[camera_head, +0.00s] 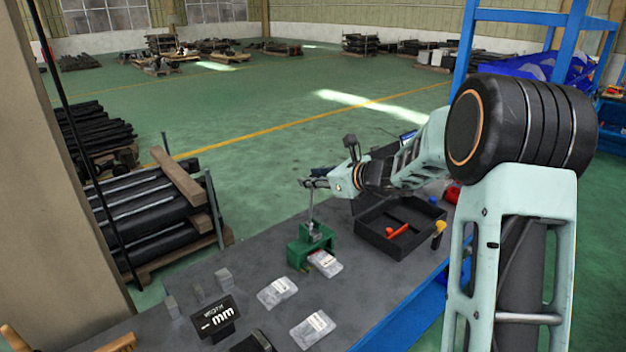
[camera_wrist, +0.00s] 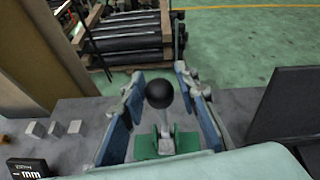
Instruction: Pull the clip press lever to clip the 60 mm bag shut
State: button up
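The green clip press (camera_head: 311,250) stands on the grey bench with its thin lever (camera_head: 311,208) upright. A bag with a red-marked label (camera_head: 325,263) lies at its front right; I cannot read its size or tell whether its edge is in the press. My gripper (camera_head: 314,183) is at the lever's top. In the wrist view, the lever's round black knob (camera_wrist: 159,94) sits between the two blue-padded fingers of my gripper (camera_wrist: 159,76). The fingers are apart, with narrow gaps beside the knob. The green press (camera_wrist: 168,144) shows below the knob.
Two more clear bags (camera_head: 277,292) (camera_head: 312,328) lie nearer on the bench. A black display marked mm (camera_head: 218,318) and several grey blocks (camera_head: 224,277) stand at the left. A black tray (camera_head: 375,243) with a red-handled tool is right of the press.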

jog(key=shift+o, duration=1)
jog(key=shift+f, duration=0.15)
jog(key=shift+s, duration=0.1)
jog(key=v, duration=1.2)
